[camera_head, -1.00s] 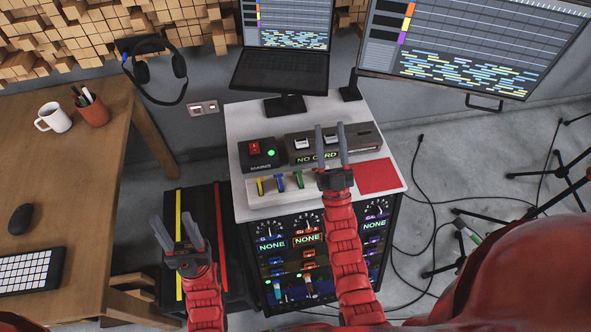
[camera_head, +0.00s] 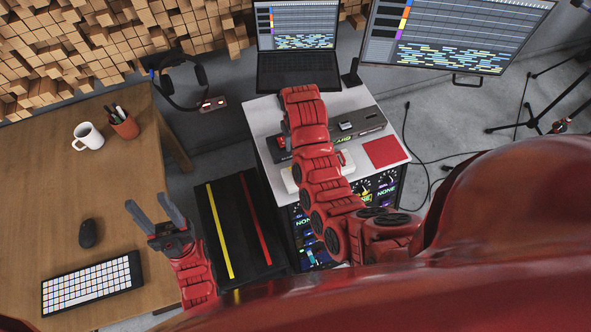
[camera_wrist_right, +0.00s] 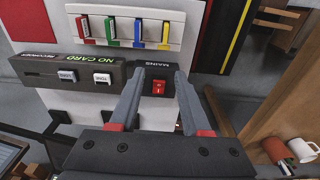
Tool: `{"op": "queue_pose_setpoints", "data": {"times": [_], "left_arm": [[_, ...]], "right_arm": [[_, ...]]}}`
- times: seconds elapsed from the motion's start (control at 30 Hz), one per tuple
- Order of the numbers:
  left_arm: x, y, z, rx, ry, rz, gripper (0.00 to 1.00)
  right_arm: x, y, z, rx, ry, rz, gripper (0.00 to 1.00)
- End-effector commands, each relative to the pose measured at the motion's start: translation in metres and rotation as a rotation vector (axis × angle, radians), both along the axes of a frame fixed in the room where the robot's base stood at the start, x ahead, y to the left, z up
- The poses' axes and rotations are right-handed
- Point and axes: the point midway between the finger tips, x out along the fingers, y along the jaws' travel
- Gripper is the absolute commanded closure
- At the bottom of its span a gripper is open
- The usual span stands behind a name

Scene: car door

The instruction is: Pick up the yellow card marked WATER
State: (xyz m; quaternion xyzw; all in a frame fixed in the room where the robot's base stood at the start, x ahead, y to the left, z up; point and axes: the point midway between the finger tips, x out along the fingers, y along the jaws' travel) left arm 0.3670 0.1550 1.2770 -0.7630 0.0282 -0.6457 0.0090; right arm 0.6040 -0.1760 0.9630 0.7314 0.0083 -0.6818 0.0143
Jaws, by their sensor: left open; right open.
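The yellow card (camera_wrist_right: 165,33) stands at the right end of a white rack (camera_wrist_right: 97,13) in the right wrist view, beside blue, green and red cards. Its lettering is not legible. My right gripper (camera_wrist_right: 160,74) is open and empty, its fingers over the MAINS box (camera_wrist_right: 150,110) around the red switch, apart from the card. In the head view my right arm covers most of the rack, and the right gripper cannot be seen. My left gripper (camera_head: 147,198) is open and empty, above the wooden desk's right side.
The reader box (camera_wrist_right: 75,80) shows NO CARD beside the MAINS box. A red pad (camera_head: 385,152) lies on the white cabinet top. A laptop (camera_head: 297,70) stands behind. The desk (camera_head: 60,190) holds a mug, pen cup, mouse and keyboard.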

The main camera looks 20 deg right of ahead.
Motion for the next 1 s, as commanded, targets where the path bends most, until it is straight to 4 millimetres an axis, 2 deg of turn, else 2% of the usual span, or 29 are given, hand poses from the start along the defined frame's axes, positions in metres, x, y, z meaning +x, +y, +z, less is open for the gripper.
{"op": "queue_pose_setpoints", "data": {"times": [0.07, 0.17, 0.4, 0.63, 1.0], "left_arm": [[0.0, 0.0, 0.003, 0.0, 0.0, 0.0, 0.5], [0.0, 0.0, -0.008, 0.0, 0.0, 0.0, 0.5], [0.0, 0.0, -0.057, 0.0, 0.0, 0.0, 0.5], [0.0, 0.0, -0.096, 0.0, 0.0, 0.0, 0.5], [0.0, 0.0, -0.079, 0.0, 0.0, 0.0, 0.5]], "right_arm": [[-0.009, 0.001, 0.006, 0.005, 0.047, 0.001, 0.53], [-0.015, 0.002, -0.005, 0.008, 0.074, 0.003, 0.53], [-0.015, 0.001, -0.058, 0.007, 0.073, 0.002, 0.53], [-0.014, 0.002, -0.098, 0.008, 0.071, 0.002, 0.53], [-0.016, 0.003, -0.117, 0.009, 0.072, 0.002, 0.53]]}}
